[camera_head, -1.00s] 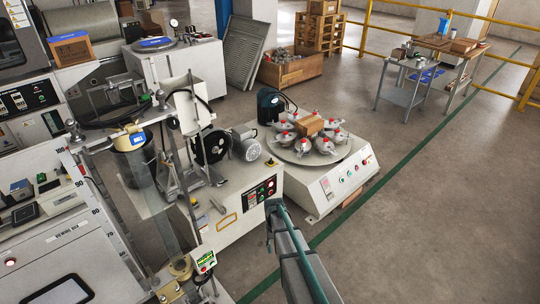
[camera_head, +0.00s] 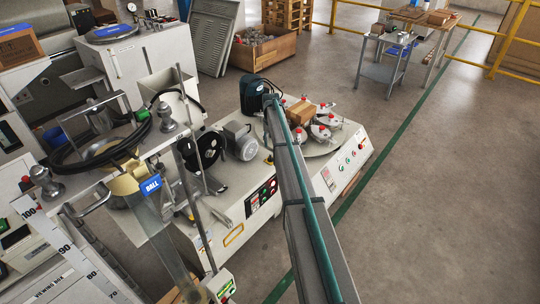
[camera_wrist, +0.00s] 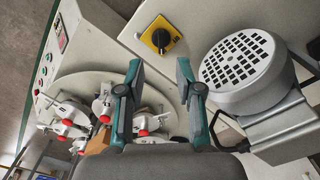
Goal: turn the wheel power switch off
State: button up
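A black rotary knob on a square yellow plate (camera_wrist: 160,38), which looks like the power switch, sits on a white machine panel near the top middle of the wrist view. A mark on the knob is too small to read clearly. My gripper (camera_wrist: 160,66) is open and empty. Its two dark fingers point up toward the switch, one to each side below it, apart from it in the picture. In the head view a small yellow and black spot (camera_head: 268,158) beside my arm may be the same switch. My gripper is not clearly visible there.
A grey motor with a slotted cover (camera_wrist: 240,70) stands close right of my fingers. A round turntable (camera_wrist: 75,90) with several red-tipped clamps lies to the left. In the head view, a control panel with red and green buttons (camera_head: 262,193) is on the machine front.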

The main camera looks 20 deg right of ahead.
aim_at(270, 158)
notch_tip(270, 158, down, 9)
jog(key=shift+w+f, duration=0.1)
jog(key=shift+f, duration=0.1)
dwell(0.3)
grip_shut()
